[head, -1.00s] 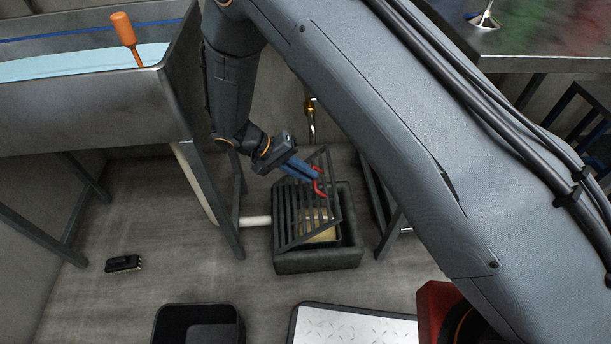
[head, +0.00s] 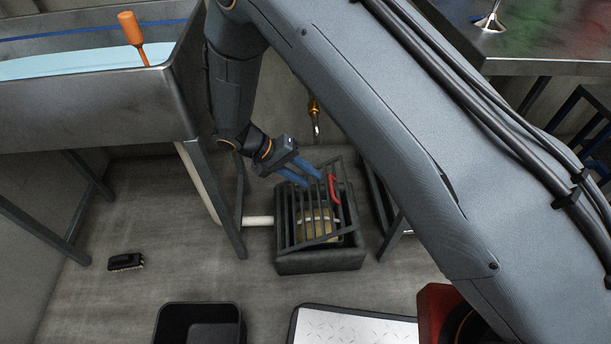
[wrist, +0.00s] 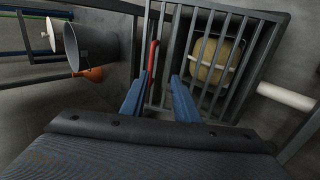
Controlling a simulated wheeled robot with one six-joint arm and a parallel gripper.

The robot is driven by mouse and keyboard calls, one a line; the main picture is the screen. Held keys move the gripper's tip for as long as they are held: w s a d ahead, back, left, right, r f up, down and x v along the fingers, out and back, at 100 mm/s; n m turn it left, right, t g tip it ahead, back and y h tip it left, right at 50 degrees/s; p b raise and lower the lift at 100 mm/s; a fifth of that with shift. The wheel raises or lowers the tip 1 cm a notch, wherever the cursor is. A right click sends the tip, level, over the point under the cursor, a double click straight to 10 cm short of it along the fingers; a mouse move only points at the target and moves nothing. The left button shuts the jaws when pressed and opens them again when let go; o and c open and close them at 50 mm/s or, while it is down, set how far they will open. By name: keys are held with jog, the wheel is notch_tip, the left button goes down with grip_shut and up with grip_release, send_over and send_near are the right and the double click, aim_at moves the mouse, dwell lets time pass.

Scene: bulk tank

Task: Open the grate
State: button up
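The grate (head: 291,222) is a dark barred frame over a dark box-shaped pit (head: 320,264) on the floor. It looks askew and partly raised over the box, not flush. Its red handle (head: 334,188) is on the right side in the head view. The handle also shows in the wrist view (wrist: 152,56). My gripper (head: 309,178) is at the grate's back edge, left of the handle. In the wrist view, its blue fingers (wrist: 159,82) are apart with nothing clamped between them. The handle lies just beyond the tips, nearer the left finger.
A yellowish basket (head: 318,222) shows under the bars. A white pipe (head: 257,221) enters the box from the left. A steel tank (head: 90,110) stands at left, a brass tap (head: 315,115) behind. A brush (head: 126,262), black bin (head: 198,322) and tread plate (head: 355,328) lie in front.

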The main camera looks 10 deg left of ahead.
jog(key=shift+r, duration=0.15)
notch_tip(320, 180, up, 10)
jog(key=p, duration=0.2)
jog(key=shift+p, duration=0.3)
dwell(0.3)
jog(key=s+d+r+n+g+y, duration=0.15)
jog(key=s+d+r+y, duration=0.35)
jog(key=s+r, duration=0.5)
jog(key=s+d+r+n+y, duration=0.2)
jog(key=s+d+r+y, duration=0.3)
jog(key=s+r, duration=0.55)
jog(key=s+d+r+m+h+p, duration=0.1)
jog(key=d+r+m+p, duration=0.5)
jog(key=d+r+p, duration=1.1)
notch_tip(320, 180, up, 3)
jog(key=p, duration=0.8)
jog(key=shift+d+h, duration=0.35)
jog(key=shift+h, duration=0.05)
